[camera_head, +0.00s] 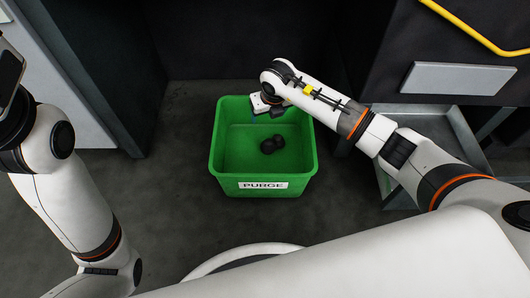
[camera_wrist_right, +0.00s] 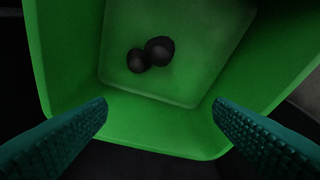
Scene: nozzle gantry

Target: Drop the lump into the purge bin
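The green purge bin (camera_head: 232,178), labelled PURGE, stands on the floor in the middle of the head view. It also fills most of the right wrist view (camera_wrist_right: 150,130). The dark lump (camera_head: 271,145) lies inside on the bin's floor; in the right wrist view the lump (camera_wrist_right: 151,53) shows as two joined round blobs. My right gripper (camera_head: 268,117) is over the far part of the bin. In the right wrist view its teal fingers (camera_wrist_right: 160,108) are wide apart with nothing between them. My left arm is at the left edge of the head view, and its fingers are not visible.
A grey metal tray (camera_head: 457,122) stands to the right of the bin, partly behind my right arm. A dark cabinet with a grey panel (camera_head: 458,79) and a yellow tube (camera_head: 470,30) is at upper right. Dark floor (camera_head: 170,190) is clear left of the bin.

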